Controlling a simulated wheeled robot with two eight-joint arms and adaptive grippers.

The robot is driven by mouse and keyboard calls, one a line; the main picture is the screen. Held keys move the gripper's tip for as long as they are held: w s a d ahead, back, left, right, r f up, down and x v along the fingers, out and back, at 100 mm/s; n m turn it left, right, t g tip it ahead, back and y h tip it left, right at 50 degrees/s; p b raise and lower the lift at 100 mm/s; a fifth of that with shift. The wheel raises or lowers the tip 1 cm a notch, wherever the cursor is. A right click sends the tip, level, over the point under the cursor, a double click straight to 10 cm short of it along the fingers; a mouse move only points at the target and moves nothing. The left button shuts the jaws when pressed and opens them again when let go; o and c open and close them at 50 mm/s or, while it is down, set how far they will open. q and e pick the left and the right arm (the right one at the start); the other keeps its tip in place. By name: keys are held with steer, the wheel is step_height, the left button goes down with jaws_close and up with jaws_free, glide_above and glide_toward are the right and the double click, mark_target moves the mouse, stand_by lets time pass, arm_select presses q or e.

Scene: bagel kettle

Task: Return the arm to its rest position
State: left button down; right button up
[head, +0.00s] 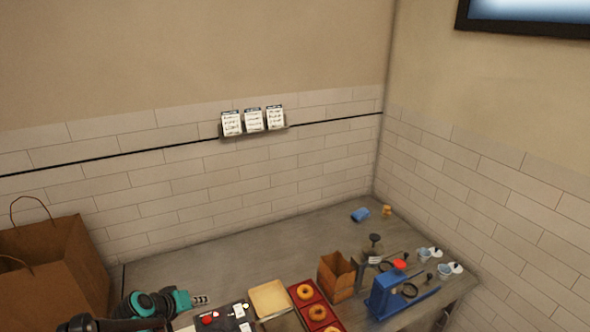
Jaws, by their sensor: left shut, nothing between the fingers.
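My left gripper (200,300) is at the bottom of the head view, reaching in from the left with its teal and black wrist. Its fingers are shut and hold nothing. It is just left of a dark panel (232,313) with a red button and small white labels. My right arm and gripper are not in view.
A red tray (333,323) with bagels, a tan board (270,299), an open brown box (337,277) and a blue press-like device (388,298) stand to the right. A large paper bag (50,265) stands at left. The back counter (240,260) is clear.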

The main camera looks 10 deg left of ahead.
arm_select(q)
steer(key=s+d+r+m+g+y, duration=0.1)
steer(key=s+d+r+m, duration=0.25)
steer(key=s+d, duration=0.5)
steer(key=s+d+r+m+g+y, duration=0.15)
steer(key=s+d+r, duration=0.25)
steer(key=s+d, duration=0.4)
step_height(320, 180, down, 22)
steer(key=s+a+t+b, duration=0.1)
steer(key=b, duration=2)
steer(key=shift+s+a+b, duration=0.15)
steer(key=shift+a+b, duration=0.15)
steer(key=shift+r, duration=0.1)
steer(key=shift+a, duration=0.1)
